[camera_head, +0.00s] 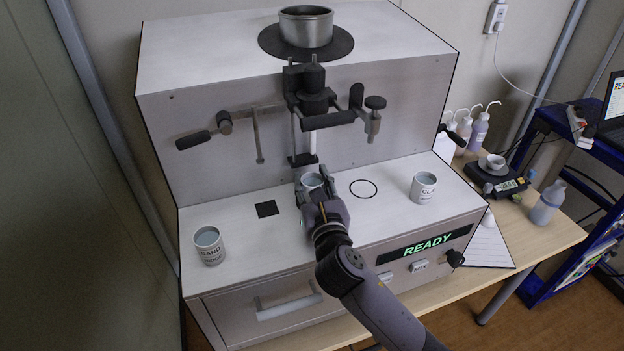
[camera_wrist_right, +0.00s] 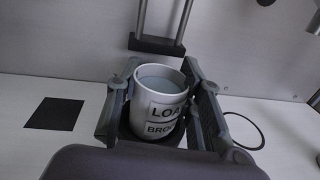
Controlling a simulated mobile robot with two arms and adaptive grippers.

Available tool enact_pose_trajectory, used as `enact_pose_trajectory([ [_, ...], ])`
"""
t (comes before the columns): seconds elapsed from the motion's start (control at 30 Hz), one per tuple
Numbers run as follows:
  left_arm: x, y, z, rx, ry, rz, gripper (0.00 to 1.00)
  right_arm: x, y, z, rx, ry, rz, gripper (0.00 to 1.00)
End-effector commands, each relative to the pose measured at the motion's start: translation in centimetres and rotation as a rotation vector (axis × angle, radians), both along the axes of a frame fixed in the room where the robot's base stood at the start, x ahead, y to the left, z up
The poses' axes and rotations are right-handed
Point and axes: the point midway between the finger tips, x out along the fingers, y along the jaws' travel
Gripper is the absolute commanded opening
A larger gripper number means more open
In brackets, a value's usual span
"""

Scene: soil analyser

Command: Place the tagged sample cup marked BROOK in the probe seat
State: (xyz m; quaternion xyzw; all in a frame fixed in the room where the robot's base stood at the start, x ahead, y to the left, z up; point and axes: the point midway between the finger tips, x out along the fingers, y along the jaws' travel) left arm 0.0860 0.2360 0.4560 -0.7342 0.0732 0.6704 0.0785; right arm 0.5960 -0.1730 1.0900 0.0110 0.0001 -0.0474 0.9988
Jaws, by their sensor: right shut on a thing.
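My right gripper (camera_head: 313,188) is shut on a white cup (camera_head: 312,180) of grey-blue contents, below the white probe rod (camera_head: 313,142) and black bracket of the machine. In the right wrist view the cup (camera_wrist_right: 160,98) stands upright between the fingers of the gripper (camera_wrist_right: 160,80). Its two labels read "LOA…" and "BRO…", partly cut off by a finger. A dark round shape (camera_wrist_right: 130,138) shows beneath the cup; I cannot tell whether the cup touches it. Another cup (camera_head: 209,245), labelled "SAND" above a second, hard-to-read tag, stands at the left. A "CLA…" cup (camera_head: 423,187) stands at the right.
The machine's deck has a black square (camera_head: 267,209) and a black ring outline (camera_head: 363,189) either side of the held cup. Handles (camera_head: 205,138) jut from the machine's front. A READY display (camera_head: 428,245) is below. Bottles and a scale (camera_head: 495,178) stand on the table.

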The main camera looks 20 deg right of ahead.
Motion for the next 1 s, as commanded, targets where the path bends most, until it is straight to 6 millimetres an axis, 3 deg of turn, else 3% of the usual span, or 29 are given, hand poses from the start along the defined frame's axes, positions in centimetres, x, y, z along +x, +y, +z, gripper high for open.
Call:
enact_pose_trajectory([
  [0.33, 0.0, -0.1, 0.0, -0.002, 0.0, -0.001, 0.4, 0.0, 0.0, -0.1, -0.001, 0.001, 0.0, 0.55],
  [0.67, 0.0, -0.2, 0.1, -0.002, 0.0, -0.001, 0.4, 0.0, 0.0, 0.2, 0.0, 0.0, 0.0, 0.55],
  [0.83, 0.0, -0.2, -0.4, -0.002, -0.001, -0.001, 0.4, -2.1, 0.3, -0.1, -0.001, 0.001, 0.002, 0.55],
  [1.0, 0.0, -0.2, -1.1, -0.002, -0.001, -0.001, 0.4, -5.8, 0.6, -0.1, -0.001, 0.001, 0.002, 0.55],
])
